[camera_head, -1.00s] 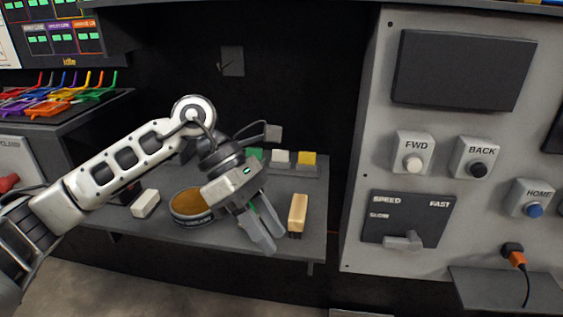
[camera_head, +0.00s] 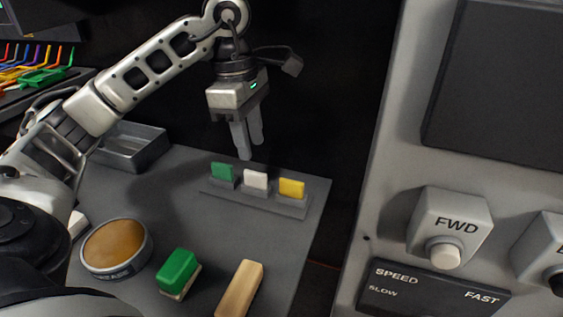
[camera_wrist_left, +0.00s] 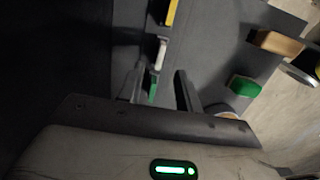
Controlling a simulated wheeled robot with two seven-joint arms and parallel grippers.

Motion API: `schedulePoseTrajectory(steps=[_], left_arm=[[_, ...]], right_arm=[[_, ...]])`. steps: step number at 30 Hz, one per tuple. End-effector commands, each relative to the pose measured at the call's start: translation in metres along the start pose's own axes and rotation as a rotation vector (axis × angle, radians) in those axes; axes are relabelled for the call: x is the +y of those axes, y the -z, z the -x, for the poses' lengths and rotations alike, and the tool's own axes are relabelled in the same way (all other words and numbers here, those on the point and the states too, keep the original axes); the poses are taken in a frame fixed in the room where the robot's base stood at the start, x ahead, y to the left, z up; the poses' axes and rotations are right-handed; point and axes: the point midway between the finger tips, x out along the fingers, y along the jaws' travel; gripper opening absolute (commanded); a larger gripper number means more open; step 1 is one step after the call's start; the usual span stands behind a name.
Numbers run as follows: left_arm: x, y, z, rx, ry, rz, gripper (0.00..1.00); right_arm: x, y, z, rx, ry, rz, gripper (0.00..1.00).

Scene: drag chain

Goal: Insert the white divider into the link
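The white divider (camera_head: 256,181) stands upright between a green divider (camera_head: 222,172) and a yellow divider (camera_head: 291,188) in a low grey holder (camera_head: 278,207). My left gripper (camera_head: 249,149) is empty and points down just above and behind the green and white dividers. In the left wrist view its fingers (camera_wrist_left: 158,90) are apart, with the white divider (camera_wrist_left: 161,52) beyond them. The green divider (camera_wrist_left: 152,91) shows partly between the fingers. I cannot make out the link with certainty. My right gripper is not in view.
On the grey bench (camera_head: 225,250) are a round tin with brown contents (camera_head: 118,243), a green-topped block (camera_head: 178,270) and a wooden block-like brush (camera_head: 240,288). A grey tray (camera_head: 133,150) sits at the back left. The control panel (camera_head: 390,200) rises on the right.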

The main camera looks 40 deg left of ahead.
Motion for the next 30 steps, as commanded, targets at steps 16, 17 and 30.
schedulePoseTrajectory(steps=[16, 17, 30], left_arm=[[0.000, 0.005, -0.067, 0.001, 0.003, -0.001, 0.35], [0.000, 0.005, -0.070, 0.001, 0.004, -0.001, 0.35], [0.001, 0.004, -0.074, -0.001, 0.000, -0.001, 0.01]], right_arm=[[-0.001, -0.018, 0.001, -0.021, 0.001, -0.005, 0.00], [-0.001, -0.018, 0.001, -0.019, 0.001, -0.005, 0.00], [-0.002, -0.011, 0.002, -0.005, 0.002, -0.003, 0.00]])
